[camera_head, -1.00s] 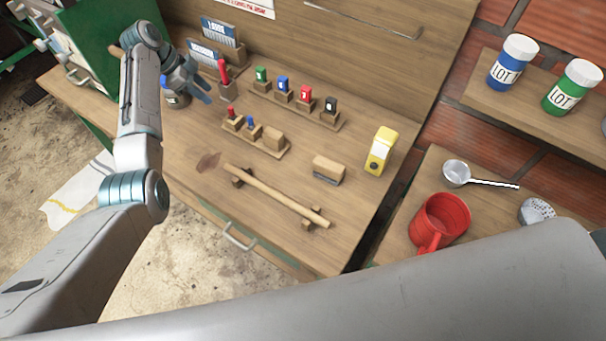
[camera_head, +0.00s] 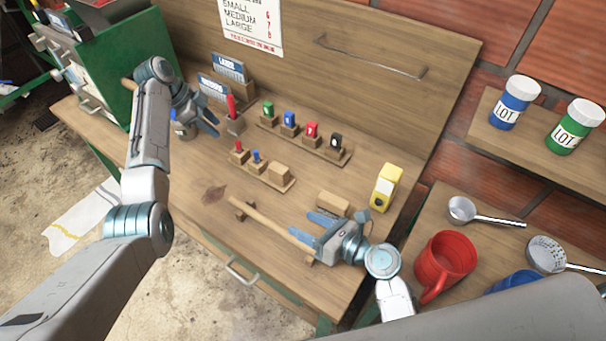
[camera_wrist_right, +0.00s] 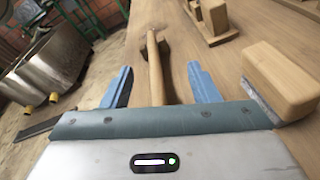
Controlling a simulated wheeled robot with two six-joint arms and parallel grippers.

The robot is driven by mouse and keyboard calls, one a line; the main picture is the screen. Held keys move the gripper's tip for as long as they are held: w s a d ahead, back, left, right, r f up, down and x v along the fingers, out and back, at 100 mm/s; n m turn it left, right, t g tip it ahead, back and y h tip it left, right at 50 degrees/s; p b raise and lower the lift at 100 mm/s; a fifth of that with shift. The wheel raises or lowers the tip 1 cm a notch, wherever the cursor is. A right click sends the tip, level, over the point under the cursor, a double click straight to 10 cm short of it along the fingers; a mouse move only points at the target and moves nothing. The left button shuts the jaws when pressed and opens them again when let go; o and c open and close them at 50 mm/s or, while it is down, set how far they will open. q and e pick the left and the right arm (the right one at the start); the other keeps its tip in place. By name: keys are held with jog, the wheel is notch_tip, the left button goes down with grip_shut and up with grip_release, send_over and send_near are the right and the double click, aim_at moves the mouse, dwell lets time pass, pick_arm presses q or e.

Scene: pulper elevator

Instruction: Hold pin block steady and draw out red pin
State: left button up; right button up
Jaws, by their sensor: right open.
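The pin block (camera_head: 287,186) is a wooden strip on the bench, with the red pin (camera_head: 239,146) upright at its left end. A blue pin (camera_head: 257,155) and a plain wooden block share the strip. My left gripper (camera_head: 214,124) is open, its fingers over the bench to the upper left of the red pin, apart from it. My right gripper (camera_head: 300,223) is open over the wooden rod (camera_head: 260,215), to the lower right of the pin block. In the right wrist view the rod (camera_wrist_right: 156,70) shows between the fingers, with no grip visible.
A rack of coloured stamps (camera_head: 311,132) stands behind the pin block. A wood-topped brush or block (camera_head: 334,202) and a yellow device (camera_head: 385,187) lie to its right. A red mug (camera_head: 444,262) and scoops sit on the side shelf. The bench's front left is clear.

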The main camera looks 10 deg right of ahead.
aim_at(273, 168)
jog(key=w+n, duration=0.1)
jog(key=w, duration=0.4)
jog(key=w+d+n+g, duration=0.1)
jog(key=w, duration=0.3)
jog(key=w+n+h, duration=0.1)
jog(key=w+n, duration=0.1)
jog(key=w, duration=0.3)
jog(key=shift+w+d+r+g, duration=0.25)
jog(key=shift+w+r+g, duration=0.05)
jog(key=shift+w+r, duration=0.1)
jog(key=shift+w+a+f, duration=0.1)
jog(key=shift+a+f, duration=0.1)
jog(key=shift+a, duration=0.1)
jog(key=x, duration=1)
jog(key=shift+d+f, duration=0.1)
jog(key=c, duration=1.1)
jog(key=shift+c, duration=0.2)
